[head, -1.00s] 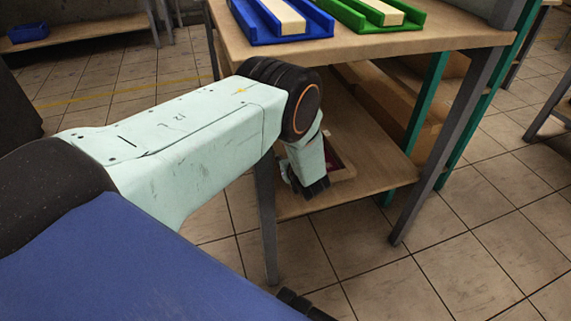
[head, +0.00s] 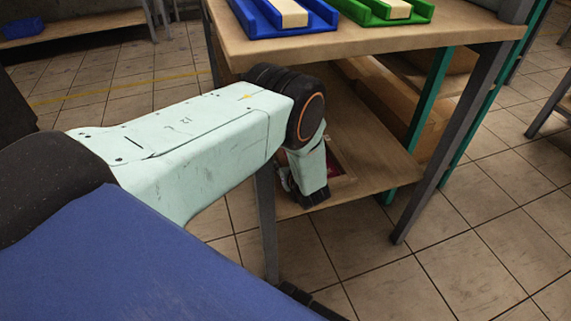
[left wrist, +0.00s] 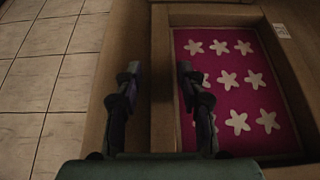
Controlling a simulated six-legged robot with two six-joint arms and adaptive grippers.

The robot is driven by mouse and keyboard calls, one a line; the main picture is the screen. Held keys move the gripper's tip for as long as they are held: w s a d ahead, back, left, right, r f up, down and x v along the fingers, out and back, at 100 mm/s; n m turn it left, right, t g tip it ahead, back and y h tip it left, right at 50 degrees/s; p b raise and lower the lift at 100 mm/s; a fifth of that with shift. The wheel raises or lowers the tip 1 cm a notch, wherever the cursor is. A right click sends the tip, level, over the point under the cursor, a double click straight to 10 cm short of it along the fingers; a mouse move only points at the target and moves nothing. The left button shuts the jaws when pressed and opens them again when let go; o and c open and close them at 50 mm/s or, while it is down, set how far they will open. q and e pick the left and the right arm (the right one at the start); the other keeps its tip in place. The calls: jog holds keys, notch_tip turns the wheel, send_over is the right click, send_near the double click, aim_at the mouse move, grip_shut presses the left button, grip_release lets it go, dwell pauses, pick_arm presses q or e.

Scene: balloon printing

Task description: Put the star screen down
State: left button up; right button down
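The star screen (left wrist: 236,78) is a magenta panel with several white stars in a brown wooden frame. It lies flat on the lower shelf (left wrist: 98,68), at the right of the left wrist view. In the head view only a small dark red part of it (head: 335,166) shows behind my arm. My left gripper (left wrist: 158,68) is open, its two dark fingers apart. In the wrist view the frame's left bar runs between them, with gaps visible. The right finger overlaps the panel's left edge. In the head view the gripper is mostly hidden. My right gripper is not in view.
The table top (head: 370,48) above the shelf bears a blue tray (head: 250,22) and a green tray (head: 417,14). A grey table leg (head: 266,225) stands close beside my arm. Cardboard boxes (head: 385,100) fill the shelf's back. Tiled floor is open in front.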

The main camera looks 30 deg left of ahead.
pick_arm(q)
jog(key=shift+o, duration=0.2)
jog(key=shift+w, duration=0.1)
jog(key=shift+d+r, duration=0.15)
jog(key=shift+d, duration=0.05)
jog(key=p+v, duration=0.6)
jog(key=v, duration=0.3)
jog(key=shift+r, duration=0.1)
jog(key=p+v, duration=0.2)
jog(key=p, duration=0.2)
jog(key=shift+a, duration=0.15)
jog(key=shift+s+d+p, duration=0.3)
jog(key=shift+p, duration=0.15)
